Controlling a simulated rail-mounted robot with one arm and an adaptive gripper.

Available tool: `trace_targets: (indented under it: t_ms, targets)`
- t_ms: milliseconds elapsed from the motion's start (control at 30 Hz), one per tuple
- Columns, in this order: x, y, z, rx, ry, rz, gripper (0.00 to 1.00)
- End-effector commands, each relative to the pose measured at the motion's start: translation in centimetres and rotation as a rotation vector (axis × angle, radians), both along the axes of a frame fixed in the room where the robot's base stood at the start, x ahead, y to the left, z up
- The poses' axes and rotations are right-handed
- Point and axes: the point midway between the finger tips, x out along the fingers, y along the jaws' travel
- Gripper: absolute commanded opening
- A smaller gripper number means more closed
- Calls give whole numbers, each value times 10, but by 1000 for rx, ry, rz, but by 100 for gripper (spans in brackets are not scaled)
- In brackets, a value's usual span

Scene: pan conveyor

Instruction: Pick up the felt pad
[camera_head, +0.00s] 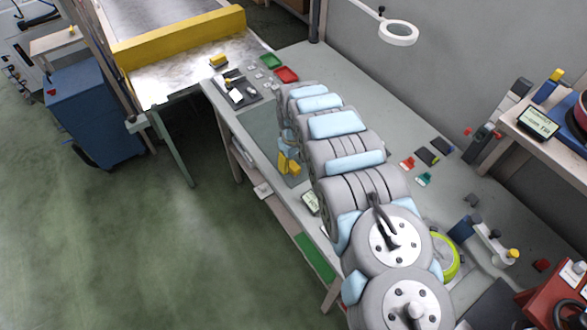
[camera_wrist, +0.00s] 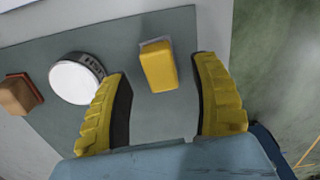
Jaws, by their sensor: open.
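A small yellow block (camera_wrist: 159,67) with a thin grey-violet layer along its edge lies on a grey-green mat (camera_wrist: 190,118) in the wrist view; it may be the felt pad, but I cannot tell for certain. My gripper (camera_wrist: 162,72) is open, its ribbed yellow fingers apart with the block in the gap between their tips. Neither finger appears to touch the block, and its height above the mat is unclear. In the head view my gripper (camera_head: 288,164) is low over the bench's near edge, partly hidden by my arm, which also hides the block.
A brown block (camera_wrist: 18,94) is farther left. The mat ends near the right finger, with green floor beyond.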

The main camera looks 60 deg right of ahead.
Motion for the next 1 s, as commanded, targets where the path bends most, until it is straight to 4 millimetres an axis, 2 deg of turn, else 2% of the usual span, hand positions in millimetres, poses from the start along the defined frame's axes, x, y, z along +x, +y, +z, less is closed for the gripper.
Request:
trace_targets:
  t_ms: [233, 567, 700, 767, 800, 1000]
  targets:
    - [-1, 1, -22, 3, 1, 0, 63]
    - [0, 1, -25, 2, 1, 0, 63]
    - [0, 1, -25, 2, 1, 0, 23]
    - [0, 0, -25, 2, 1, 0, 6]
    - [0, 1, -25, 2, 1, 0, 0]
    - [0, 1, -25, 1, 0, 0, 0]
